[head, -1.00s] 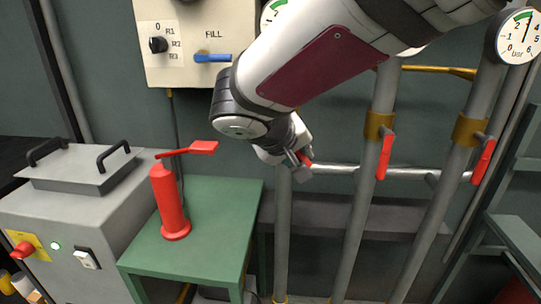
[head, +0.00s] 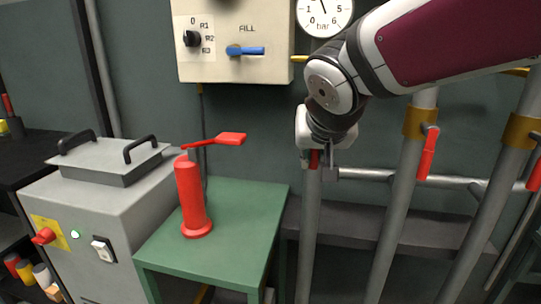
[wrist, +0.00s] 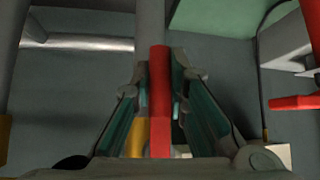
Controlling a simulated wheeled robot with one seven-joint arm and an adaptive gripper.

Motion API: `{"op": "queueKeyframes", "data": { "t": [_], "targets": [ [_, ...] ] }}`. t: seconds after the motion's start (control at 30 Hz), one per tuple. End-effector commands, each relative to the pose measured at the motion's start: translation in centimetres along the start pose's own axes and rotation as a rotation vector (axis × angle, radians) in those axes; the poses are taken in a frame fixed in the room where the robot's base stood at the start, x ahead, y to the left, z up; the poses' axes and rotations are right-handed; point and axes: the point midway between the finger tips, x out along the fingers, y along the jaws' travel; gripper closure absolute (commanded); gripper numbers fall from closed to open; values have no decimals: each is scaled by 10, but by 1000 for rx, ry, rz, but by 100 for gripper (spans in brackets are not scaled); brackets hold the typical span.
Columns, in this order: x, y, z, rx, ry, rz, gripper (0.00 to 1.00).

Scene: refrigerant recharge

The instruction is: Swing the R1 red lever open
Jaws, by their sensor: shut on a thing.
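My gripper (head: 322,168) is at the leftmost of the three standing pipes (head: 308,235) in the head view. It is shut on a red lever (head: 314,159), of which only a small piece shows there. In the wrist view the lever (wrist: 159,95) runs lengthwise between the two fingers of my gripper (wrist: 160,80). My wrist hides the lever's pivot in the head view. No R1 label shows on this lever.
Red levers hang on the middle pipe (head: 428,152) and the right pipe (head: 534,176). A horizontal pipe (head: 365,174) runs beside my gripper.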

Motion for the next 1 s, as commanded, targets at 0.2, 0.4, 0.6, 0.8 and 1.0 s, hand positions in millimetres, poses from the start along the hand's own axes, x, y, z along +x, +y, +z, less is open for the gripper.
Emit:
{"op": "queueKeyframes", "data": {
  "t": [0.2, 0.4, 0.6, 0.8, 1.0],
  "targets": [
    [0, -2, 0, 5, 2, -10, 100],
    [0, -2, 0, 6, 2, -11, 100],
    [0, -2, 0, 6, 1, -10, 64],
    [0, -1, 0, 6, 1, -8, 64],
    [-10, -1, -1, 7, 4, -9, 64]
  ]
}}
